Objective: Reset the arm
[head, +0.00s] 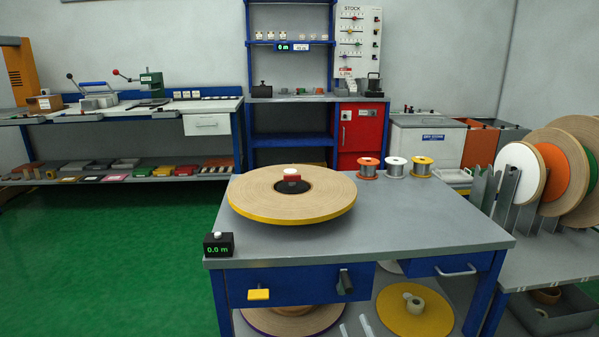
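Two pale slender fingertips of my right gripper (355,327) show at the bottom edge, below the front of the blue-framed table (420,235). They stand apart with nothing seen between them; the rest of that gripper is out of view. My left gripper is not in view. A large tan tape roll (250,195) with a yellow edge lies flat on the table, with a dark hub and a red and white piece (292,174) at its centre. A black counter (219,244) reading 0.0 m sits at the table's front left corner.
Three small wire spools (396,168) stand at the table's back. Below the top are a yellow tab (258,294) and a dark handle (345,282). Upright discs (555,172) fill a rack at right. The table's right half and the green floor (110,255) are clear.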

